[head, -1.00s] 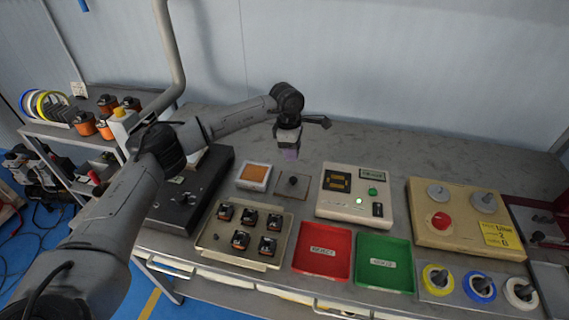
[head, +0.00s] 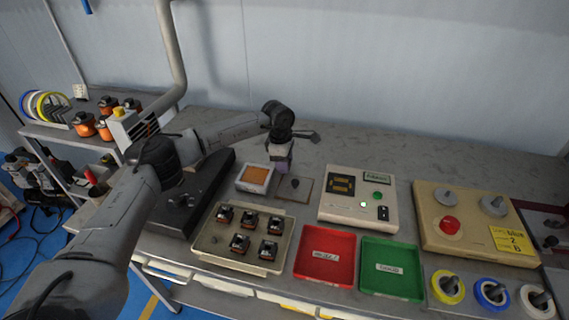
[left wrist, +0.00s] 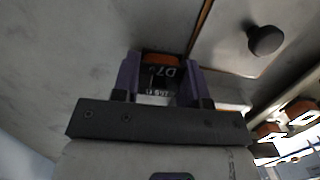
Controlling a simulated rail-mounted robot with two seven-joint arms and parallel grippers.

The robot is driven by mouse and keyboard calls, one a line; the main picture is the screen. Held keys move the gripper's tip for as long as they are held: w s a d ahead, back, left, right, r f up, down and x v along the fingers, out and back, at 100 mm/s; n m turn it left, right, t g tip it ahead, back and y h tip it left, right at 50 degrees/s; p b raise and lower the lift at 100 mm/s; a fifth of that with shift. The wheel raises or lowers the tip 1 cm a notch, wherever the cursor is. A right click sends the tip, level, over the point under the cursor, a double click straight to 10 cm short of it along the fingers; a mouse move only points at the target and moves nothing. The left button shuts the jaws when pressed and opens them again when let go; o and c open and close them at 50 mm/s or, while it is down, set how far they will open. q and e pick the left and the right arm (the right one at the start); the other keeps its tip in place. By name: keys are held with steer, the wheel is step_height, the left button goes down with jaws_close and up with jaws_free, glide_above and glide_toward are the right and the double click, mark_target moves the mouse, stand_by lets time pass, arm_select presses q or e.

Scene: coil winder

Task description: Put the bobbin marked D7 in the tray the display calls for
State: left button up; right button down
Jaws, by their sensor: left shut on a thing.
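My left gripper (head: 281,167) is shut on the bobbin marked D7 (left wrist: 161,72) and holds it over the back of the bench. The left wrist view shows its dark face with the D7 mark and orange winding between the purple fingers. In the head view the bobbin is hard to make out. My right gripper is out of view.
A beige holder (head: 205,244) carries several more bobbins. A plate with a dark knob (head: 295,183) and an orange-topped box (head: 255,178) are close to the gripper. A tan box with a red button (head: 449,225) and several spools stand at right.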

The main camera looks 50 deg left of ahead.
arm_select(q)
steer(key=shift+f, duration=0.1)
steer(key=o, duration=1)
steer(key=shift+r, duration=0.2)
step_height(320, 180, up, 11)
steer(key=a+p, duration=0.1)
steer(key=p, duration=0.3)
steer(key=shift+s+f, duration=0.2)
steer(key=shift+s, duration=0.1)
steer(key=shift+a+r+p, duration=0.1)
steer(key=shift+r+p, duration=0.2)
steer(key=shift+r, duration=0.35)
steer(key=shift+c, duration=0.6)
